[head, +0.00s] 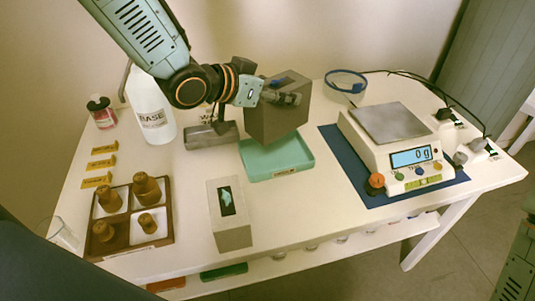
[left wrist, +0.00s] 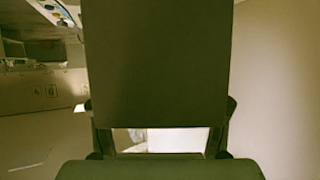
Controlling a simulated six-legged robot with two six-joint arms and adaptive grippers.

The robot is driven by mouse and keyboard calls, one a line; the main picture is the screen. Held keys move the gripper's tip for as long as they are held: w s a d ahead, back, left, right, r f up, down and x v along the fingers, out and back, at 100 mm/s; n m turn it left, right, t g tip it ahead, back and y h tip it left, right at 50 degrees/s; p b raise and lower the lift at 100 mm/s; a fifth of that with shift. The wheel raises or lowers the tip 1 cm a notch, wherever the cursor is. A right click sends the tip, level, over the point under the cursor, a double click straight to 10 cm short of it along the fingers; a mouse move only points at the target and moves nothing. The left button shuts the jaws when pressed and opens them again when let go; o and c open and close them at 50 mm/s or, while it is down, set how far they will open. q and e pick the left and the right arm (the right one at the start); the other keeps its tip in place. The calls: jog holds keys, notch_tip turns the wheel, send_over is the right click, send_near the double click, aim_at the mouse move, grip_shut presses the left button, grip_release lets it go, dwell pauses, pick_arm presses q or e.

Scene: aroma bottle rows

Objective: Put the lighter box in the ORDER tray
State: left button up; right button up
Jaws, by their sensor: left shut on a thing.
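My left gripper (head: 281,93) is shut on a dark grey-brown box (head: 276,122). It holds the box slightly tilted over the back of a green tray (head: 272,170). The box hides part of the tray, and I cannot tell whether they touch. The tray's front label is too small to read. In the left wrist view the dark box (left wrist: 157,60) fills the middle between the fingers. A pale box (head: 231,217) with a dark label and green emblem stands upright on the table in front of the tray. My right gripper is not in view.
A scale (head: 408,158) reading 0 g, its plate empty, stands on a blue mat (head: 363,187). A brown divided tray (head: 125,236) holds several amber bottles. A white BASE bottle (head: 151,110) and a grey metal block (head: 208,136) stand behind. A blue-rimmed dish (head: 345,85) is at the back.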

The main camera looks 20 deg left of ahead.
aim_at(275, 127)
pick_arm(q)
jog(key=shift+f, duration=0.2)
jog(key=f+b, duration=0.1)
jog(key=f, duration=0.1)
jog(key=f+b, duration=0.1)
jog(key=f, duration=0.2)
jog(key=shift+w+a+f, duration=0.1)
jog(key=shift+a+f, duration=0.1)
jog(key=shift+f, duration=0.05)
jog(key=shift+d+f+b, duration=0.3)
jog(key=shift+d+f, duration=0.05)
jog(key=shift+f, duration=0.1)
jog(key=f, duration=0.2)
jog(key=f+b, duration=0.1)
jog(key=shift+s+a, duration=0.25)
jog(key=shift+a, duration=0.05)
jog(key=shift+w+d, duration=0.1)
jog(key=shift+w, duration=0.15)
jog(key=o, duration=1.4)
jog(key=shift+s+r, duration=0.1)
jog(key=shift+s, duration=0.15)
jog(key=shift+o, duration=0.3)
jog(key=shift+w, duration=0.1)
